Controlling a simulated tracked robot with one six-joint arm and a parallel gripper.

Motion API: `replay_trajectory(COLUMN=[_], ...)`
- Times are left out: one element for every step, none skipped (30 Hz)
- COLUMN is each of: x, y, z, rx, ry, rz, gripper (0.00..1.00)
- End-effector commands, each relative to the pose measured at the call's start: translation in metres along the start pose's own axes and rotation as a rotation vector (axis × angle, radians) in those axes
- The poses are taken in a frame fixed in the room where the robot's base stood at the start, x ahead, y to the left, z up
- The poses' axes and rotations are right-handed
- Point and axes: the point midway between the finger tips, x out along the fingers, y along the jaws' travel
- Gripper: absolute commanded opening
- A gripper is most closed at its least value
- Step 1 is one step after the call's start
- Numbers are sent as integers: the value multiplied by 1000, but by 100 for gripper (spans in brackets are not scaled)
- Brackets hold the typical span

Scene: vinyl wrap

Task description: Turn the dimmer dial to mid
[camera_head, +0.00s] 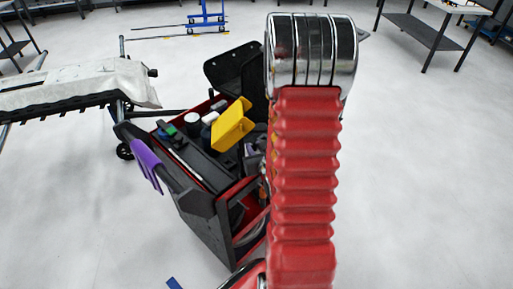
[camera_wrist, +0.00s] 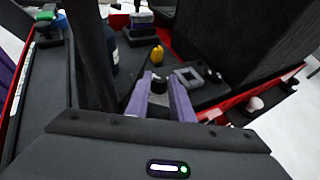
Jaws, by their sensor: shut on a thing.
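My gripper (camera_wrist: 161,78) shows in the wrist view with two purple fingers pointing away into the red cart's dark top. A small dark round knob (camera_wrist: 158,87), which looks like the dimmer dial, sits between the fingers, and they are closed on its sides. I cannot make out any mark on the knob or its setting. Its base is hidden by the fingers and my wrist housing. In the head view my red ribbed arm covers the right part of the cart, and the dial cannot be made out there.
The cart (camera_head: 228,238) holds a yellow bin (camera_head: 231,125) and several bottles. In the wrist view a grey device (camera_wrist: 190,77) lies right of the fingers, and a yellow item (camera_wrist: 157,54) stands beyond. A dark upright post (camera_wrist: 92,55) is close on the left. Purple cloth (camera_head: 146,165) hangs from the cart handle.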

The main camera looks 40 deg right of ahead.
Motion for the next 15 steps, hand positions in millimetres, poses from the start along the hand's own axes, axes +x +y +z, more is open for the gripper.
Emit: replay_trajectory(x=[2, 2, 2, 3, 3, 3, 3, 3, 3, 3, 3, 3, 3, 3, 3], y=[-1, -1, -1, -1, -2, -2, -2, -3, -3, -3, -3, -4, -4, -4, -4], z=[1, 1, 1, 1, 2, 2, 2, 2, 2, 2, 2, 2, 2, 2, 2], rx=[3, 4, 5, 6, 6, 7, 7, 7, 8, 8, 8, 8, 8, 8, 8], ry=[-1, -1, -1, -1, -1, -2, -2, -2, -2, -2, -2, -2, -2, -3, -3], rz=[-7, -10, -13, -15, -16, -16, -16, -16, -17, -17, -17, -17, -18, -18, -18], gripper=[0, 0, 0, 0, 0, 0, 0, 0, 0, 0, 0, 0, 0, 0, 0])
